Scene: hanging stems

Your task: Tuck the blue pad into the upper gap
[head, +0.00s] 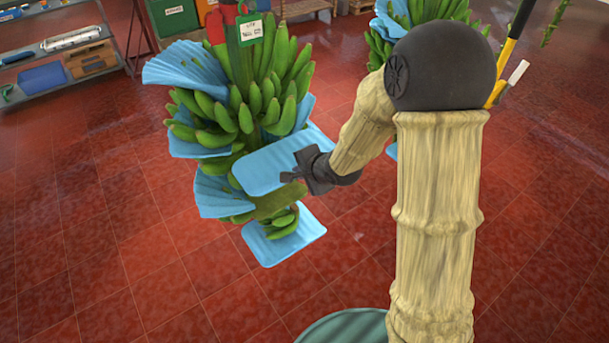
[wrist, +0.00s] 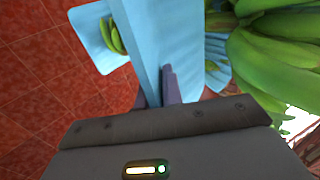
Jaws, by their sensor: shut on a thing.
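The blue pad (head: 268,165) is a flat light-blue sheet, held out in front of the right side of the near banana bunch (head: 240,100). My gripper (head: 296,175) is shut on the pad's right end. In the head view the pad covers part of the bunch's lower middle. I cannot make out the upper gap clearly; the pad and fruit hide the stem there.
Other blue pads stick out of the bunch at upper left (head: 185,68) and lower left (head: 215,195). Another pad (head: 262,250) lies by the lowest bananas (head: 283,222). A second bunch (head: 380,45) hangs behind my arm. Open red floor (head: 120,255) surrounds the bunch; shelves stand at back left.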

